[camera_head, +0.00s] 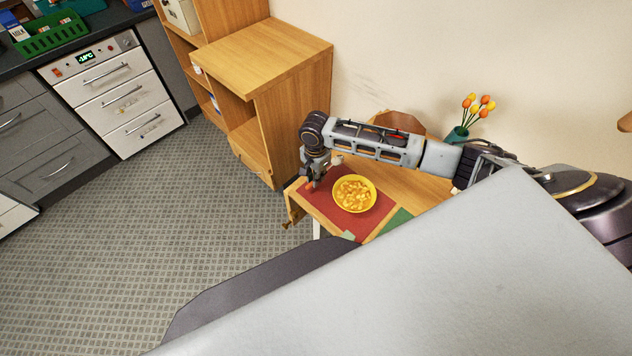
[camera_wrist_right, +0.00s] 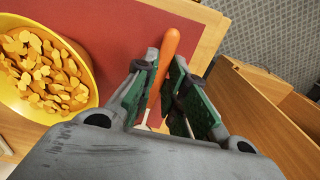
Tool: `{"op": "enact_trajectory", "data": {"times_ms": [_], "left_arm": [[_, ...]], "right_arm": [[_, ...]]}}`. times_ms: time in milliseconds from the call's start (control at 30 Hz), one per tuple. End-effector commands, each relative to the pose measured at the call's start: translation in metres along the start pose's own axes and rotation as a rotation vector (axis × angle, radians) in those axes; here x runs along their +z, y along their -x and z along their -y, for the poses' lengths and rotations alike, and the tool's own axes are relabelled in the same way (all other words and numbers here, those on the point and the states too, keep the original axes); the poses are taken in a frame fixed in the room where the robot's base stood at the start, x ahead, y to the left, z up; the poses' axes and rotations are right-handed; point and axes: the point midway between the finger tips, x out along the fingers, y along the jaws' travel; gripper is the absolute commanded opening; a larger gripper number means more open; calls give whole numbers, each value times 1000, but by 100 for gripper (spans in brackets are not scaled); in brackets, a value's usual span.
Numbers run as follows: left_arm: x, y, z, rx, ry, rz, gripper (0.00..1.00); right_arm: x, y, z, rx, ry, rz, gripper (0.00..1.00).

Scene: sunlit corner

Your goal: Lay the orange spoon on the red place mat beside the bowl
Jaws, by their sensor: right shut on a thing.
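My right gripper (camera_head: 315,179) is over the left part of the red place mat (camera_head: 326,206), left of the yellow bowl (camera_head: 354,211). In the right wrist view the gripper (camera_wrist_right: 166,63) is shut on the orange spoon (camera_wrist_right: 169,45). The spoon's orange handle sticks out past the fingertips over the mat (camera_wrist_right: 125,30); a pale thin part shows between the fingers. I cannot tell whether the spoon touches the mat. The bowl (camera_wrist_right: 93,82) holds orange-yellow pieces and is left of the gripper in this view. My left gripper is out of view.
The wooden table (camera_head: 408,185) also bears a green piece (camera_head: 396,222) beside the mat and a teal vase (camera_head: 456,135) of tulips. A wooden shelf unit (camera_head: 262,62) stands behind the table's left end. Open floor (camera_head: 150,230) lies to the left.

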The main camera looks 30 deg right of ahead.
Motion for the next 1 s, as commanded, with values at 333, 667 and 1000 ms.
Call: {"op": "enact_trajectory", "data": {"times_ms": [333, 667, 1000], "left_arm": [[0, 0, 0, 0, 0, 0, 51], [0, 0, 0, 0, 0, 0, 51], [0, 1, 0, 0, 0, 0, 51]], "right_arm": [[0, -26, 0, 1, -1, 0, 0], [0, -38, 0, -1, 1, -1, 0], [0, -40, 0, -1, 1, -1, 21]]}}
